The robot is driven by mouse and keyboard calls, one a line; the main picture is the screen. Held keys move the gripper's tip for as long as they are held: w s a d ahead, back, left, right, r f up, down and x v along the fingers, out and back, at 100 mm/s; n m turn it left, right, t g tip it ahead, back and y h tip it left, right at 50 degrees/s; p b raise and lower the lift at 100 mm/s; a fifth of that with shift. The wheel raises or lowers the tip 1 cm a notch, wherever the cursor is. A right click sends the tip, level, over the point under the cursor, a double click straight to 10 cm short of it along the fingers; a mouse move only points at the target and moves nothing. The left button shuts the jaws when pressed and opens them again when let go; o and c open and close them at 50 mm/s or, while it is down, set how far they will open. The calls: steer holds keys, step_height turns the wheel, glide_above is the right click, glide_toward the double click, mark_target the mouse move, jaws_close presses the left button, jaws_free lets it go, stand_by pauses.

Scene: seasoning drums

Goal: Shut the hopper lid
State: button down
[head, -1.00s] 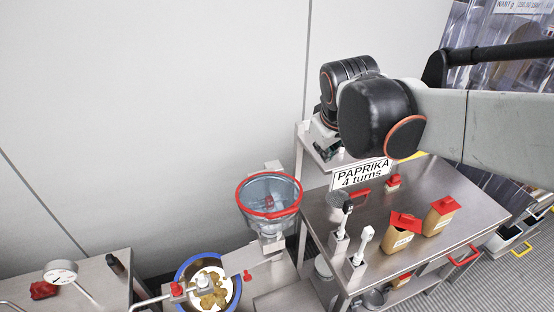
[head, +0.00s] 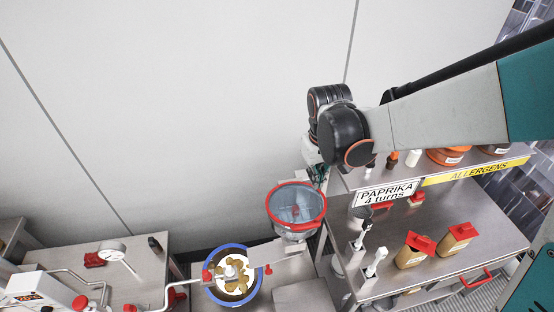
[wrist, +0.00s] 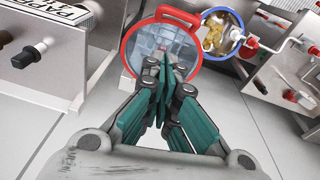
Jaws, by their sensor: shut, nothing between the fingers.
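The hopper (head: 297,228) is a clear bowl with a red ring (head: 270,200) around its top, on a metal stand at centre. In the wrist view the red ring (wrist: 125,48) has a red tab (wrist: 178,14) on its far side; I cannot tell lid from hopper rim, or how far the lid is open. My gripper (wrist: 166,62) is shut and empty, its fingertips overlapping the ring's clear middle in the picture. Contact is unclear. In the head view my gripper is mostly hidden behind my wrist, just above and right of the hopper.
A blue-rimmed drum (head: 234,302) with yellowish pieces stands front left of the hopper, with a crank beside it. A metal table (head: 440,225) at right holds red-topped bags (head: 412,250), levers and a paprika sign (head: 386,193). A wall stands behind.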

steer(key=s+f+m, duration=0.1)
steer(key=s+f, duration=0.1)
steer(key=b, duration=0.8)
glide_toward(308, 225)
step_height(308, 225, down, 7)
steer(key=w, duration=0.2)
steer(key=shift+w+a+g, duration=0.15)
steer(key=shift+w+g, duration=0.1)
steer(key=shift+g, duration=0.15)
steer(key=f+b, duration=0.2)
steer(key=s+f+b, duration=0.1)
steer(key=b, duration=0.1)
steer(key=shift+s+f+b, duration=0.15)
steer(key=shift+f+b, duration=0.2)
steer(key=shift+b, duration=0.05)
steer(key=shift+d+r, duration=0.1)
steer(key=shift+d, duration=0.1)
step_height(308, 225, up, 14)
steer(key=s+p, duration=0.2)
steer(key=p, duration=0.6)
steer(key=shift+d+p, duration=0.35)
steer(key=shift+d, duration=0.05)
